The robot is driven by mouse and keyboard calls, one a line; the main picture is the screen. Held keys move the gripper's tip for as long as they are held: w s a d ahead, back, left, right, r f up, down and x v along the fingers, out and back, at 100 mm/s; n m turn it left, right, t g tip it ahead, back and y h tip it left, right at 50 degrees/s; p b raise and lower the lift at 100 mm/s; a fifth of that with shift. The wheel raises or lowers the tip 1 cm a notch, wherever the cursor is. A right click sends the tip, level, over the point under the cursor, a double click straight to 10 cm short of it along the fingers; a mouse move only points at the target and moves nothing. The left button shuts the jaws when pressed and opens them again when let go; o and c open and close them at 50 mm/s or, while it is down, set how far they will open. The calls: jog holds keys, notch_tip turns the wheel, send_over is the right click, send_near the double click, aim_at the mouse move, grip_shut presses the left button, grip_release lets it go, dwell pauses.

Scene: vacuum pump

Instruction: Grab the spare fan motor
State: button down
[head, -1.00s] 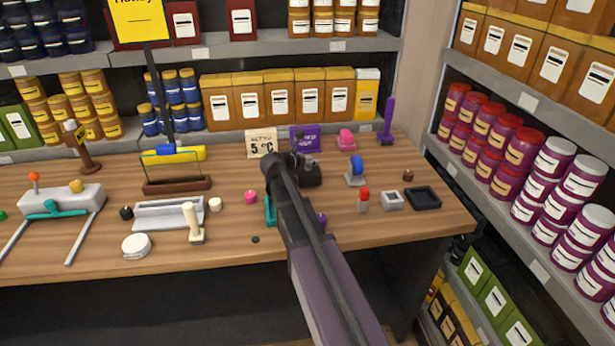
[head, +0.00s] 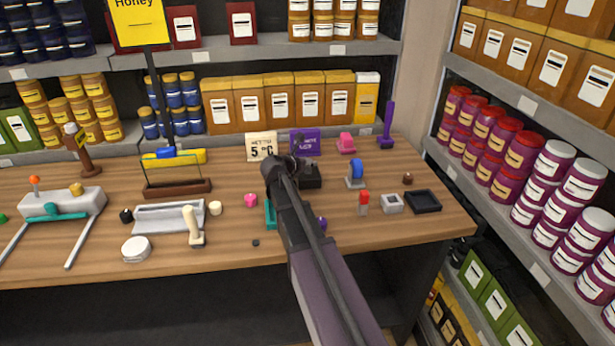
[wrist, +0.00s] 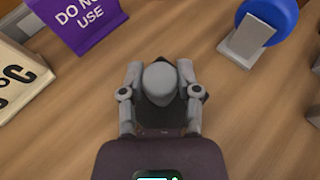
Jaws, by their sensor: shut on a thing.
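A grey, round-topped part that looks like the spare fan motor (wrist: 160,80) sits between the two fingers of my gripper (wrist: 160,98) in the wrist view. The fingers are shut on its sides. A dark edge shows just beside and beneath it; I cannot tell whether it is part of the motor or a separate base. In the head view my gripper (head: 288,165) is low over the middle-right of the workbench, and a black block (head: 311,178) shows to its right. My arm hides most of the grip there. Whether the motor touches the bench is unclear.
A purple "DO NOT USE" sign (wrist: 85,18) and a temperature card (head: 262,146) stand behind my gripper. A blue wheel on a grey stand (head: 356,174) is to the right. A teal part (head: 270,214) lies close to my arm. Shelves rise behind and right.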

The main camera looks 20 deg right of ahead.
jog(key=shift+r, duration=0.1)
notch_tip(320, 180, up, 4)
jog(key=p, duration=0.3)
jog(key=shift+f+p, duration=0.2)
jog(key=shift+p, duration=0.2)
jog(key=s+a+r+p, duration=0.1)
jog(key=s+a, duration=0.8)
jog(key=a, duration=0.3)
jog(key=shift+s+a, duration=0.3)
jog(key=shift+s, duration=0.05)
